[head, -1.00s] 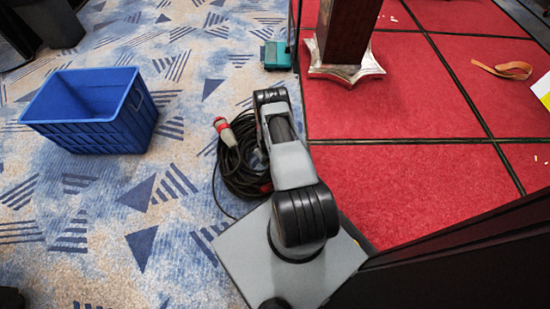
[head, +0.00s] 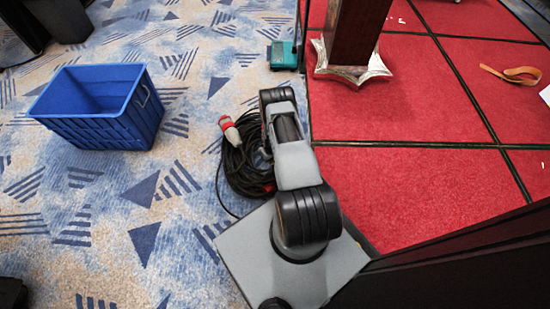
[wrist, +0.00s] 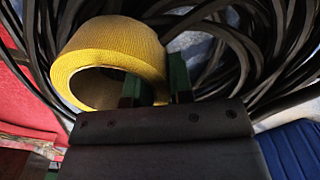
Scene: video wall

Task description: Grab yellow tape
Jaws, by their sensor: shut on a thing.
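The yellow tape (wrist: 105,52) is a wide ribbed roll at the upper left of the wrist view. My gripper (wrist: 155,80) is shut on the roll's right wall, with one finger at its hollow and the other just outside. Part of the hollow is hidden by the gripper body. In the head view my own arm hides the gripper and the tape.
A coil of black cable (head: 240,165) with a red and white plug lies on the patterned carpet; it fills the wrist view's background (wrist: 230,45). An empty blue crate (head: 100,125) stands left.

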